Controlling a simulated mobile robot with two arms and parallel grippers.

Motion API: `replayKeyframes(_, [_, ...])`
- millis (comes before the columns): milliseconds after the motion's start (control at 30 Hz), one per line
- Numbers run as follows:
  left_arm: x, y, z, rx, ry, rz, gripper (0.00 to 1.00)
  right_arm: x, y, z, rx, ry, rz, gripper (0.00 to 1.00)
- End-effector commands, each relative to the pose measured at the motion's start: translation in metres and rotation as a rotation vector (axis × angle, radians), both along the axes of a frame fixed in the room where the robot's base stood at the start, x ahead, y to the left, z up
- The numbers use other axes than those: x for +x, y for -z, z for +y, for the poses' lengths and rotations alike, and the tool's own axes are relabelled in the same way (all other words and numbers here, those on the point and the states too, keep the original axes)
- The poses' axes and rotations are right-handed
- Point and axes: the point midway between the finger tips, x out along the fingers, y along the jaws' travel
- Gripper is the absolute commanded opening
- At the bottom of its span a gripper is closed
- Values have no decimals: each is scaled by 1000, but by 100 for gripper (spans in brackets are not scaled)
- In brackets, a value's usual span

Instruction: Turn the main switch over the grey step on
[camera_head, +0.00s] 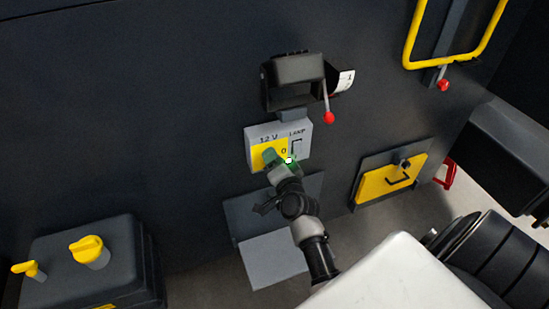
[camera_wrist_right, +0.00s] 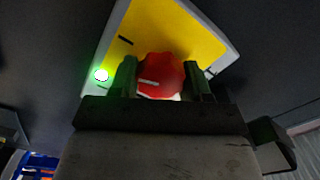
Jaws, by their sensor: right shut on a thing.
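The main switch is a red knob (camera_wrist_right: 160,76) on a yellow plate (camera_wrist_right: 172,30), seen in the right wrist view. A pale mark shows on the knob's face. My right gripper (camera_wrist_right: 161,80) is shut on the knob, one dark finger on each side. The grey step (camera_head: 274,262) is below. My left gripper is not in view.
A black housing (camera_head: 293,82) with a red-tipped lever (camera_head: 328,117) sits just above the switch box. A yellow panel (camera_head: 388,182) is at the right. A dark box (camera_head: 90,255) with yellow knobs stands at lower left. The dark wall left of the switch is clear.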

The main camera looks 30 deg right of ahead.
Motion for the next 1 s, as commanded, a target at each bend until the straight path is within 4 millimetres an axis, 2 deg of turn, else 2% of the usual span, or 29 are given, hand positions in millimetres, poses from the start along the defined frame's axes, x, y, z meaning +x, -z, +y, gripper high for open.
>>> replayKeyframes(400, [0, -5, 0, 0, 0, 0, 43, 0, 0, -1, 223, 2, -56, 24])
replayKeyframes(1000, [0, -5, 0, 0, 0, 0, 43, 0, 0, -1, 271, 2, -68, 24])
